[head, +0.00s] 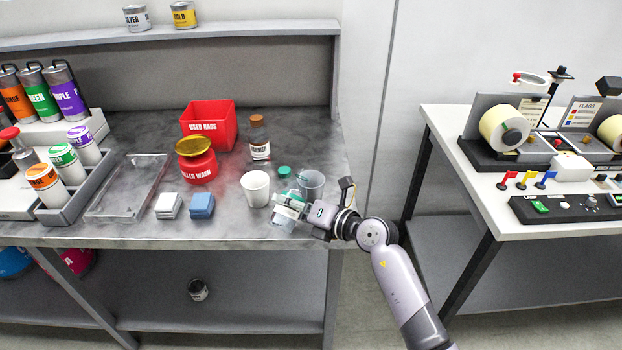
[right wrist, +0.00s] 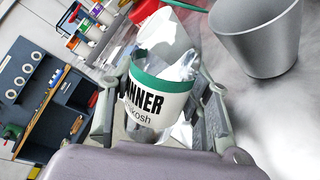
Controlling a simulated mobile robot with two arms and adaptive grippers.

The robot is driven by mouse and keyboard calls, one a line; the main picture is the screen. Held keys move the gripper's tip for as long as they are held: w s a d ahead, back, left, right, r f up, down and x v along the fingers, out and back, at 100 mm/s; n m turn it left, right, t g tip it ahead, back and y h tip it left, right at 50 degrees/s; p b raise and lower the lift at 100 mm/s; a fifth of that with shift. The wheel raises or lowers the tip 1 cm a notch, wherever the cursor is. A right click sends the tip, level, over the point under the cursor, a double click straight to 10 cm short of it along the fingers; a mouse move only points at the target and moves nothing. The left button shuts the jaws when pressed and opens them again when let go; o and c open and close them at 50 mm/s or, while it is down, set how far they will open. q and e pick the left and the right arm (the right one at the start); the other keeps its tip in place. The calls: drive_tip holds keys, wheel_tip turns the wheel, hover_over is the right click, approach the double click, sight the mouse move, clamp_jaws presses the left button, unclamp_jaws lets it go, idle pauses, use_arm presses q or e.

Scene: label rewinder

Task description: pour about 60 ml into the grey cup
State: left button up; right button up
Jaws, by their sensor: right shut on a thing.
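The grey cup (head: 312,183) stands upright near the right end of the grey bench. It also shows at the upper right in the right wrist view (right wrist: 262,42). My right gripper (head: 291,207) is shut on a clear bottle (right wrist: 160,92) with a white label ending in "NNER" and a green band. In the head view the bottle (head: 282,223) is partly hidden by the gripper, in front and left of the grey cup. Its exact tilt and liquid level are unclear. I see no stream. My left gripper is not in view.
A white cup (head: 256,188) stands just left of the gripper. A small teal cap (head: 284,171) lies behind it. A brown bottle (head: 258,140), a red roller wash pot (head: 197,163) and a red rags bin (head: 208,122) stand farther back.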

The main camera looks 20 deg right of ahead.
sight(289, 194)
drive_tip(key=shift+s+a+r+m+g+y+p, duration=0.1)
drive_tip(key=shift+a+r+m+g+y+p, duration=0.1)
drive_tip(key=shift+r+m+p, duration=0.4)
drive_tip(key=shift+s+a+r+m+g+y+p, duration=0.1)
drive_tip(key=shift+r+m+g+y+p, duration=0.1)
drive_tip(key=shift+r+m+p, duration=0.35)
drive_tip(key=shift+d+r+m+p, duration=0.15)
drive_tip(key=shift+r+m+p, duration=0.15)
drive_tip(key=shift+p, duration=0.3)
drive_tip(key=shift+w+d+r+m+g+p, duration=0.3)
drive_tip(key=shift+m+p, duration=0.15)
drive_tip(key=shift+p, duration=0.7)
drive_tip(key=shift+r+m+y+p, duration=0.3)
drive_tip(key=shift+r+m+p, duration=0.1)
drive_tip(key=shift+p, duration=0.7)
drive_tip(key=shift+a, duration=0.15)
drive_tip(key=shift+s+a, duration=0.1)
drive_tip(key=shift+r+m+p, duration=0.25)
drive_tip(key=shift+m+p, duration=0.15)
drive_tip(key=shift+p, duration=0.6)
drive_tip(key=shift+r+g+p, duration=0.15)
drive_tip(key=shift+g+p, duration=0.15)
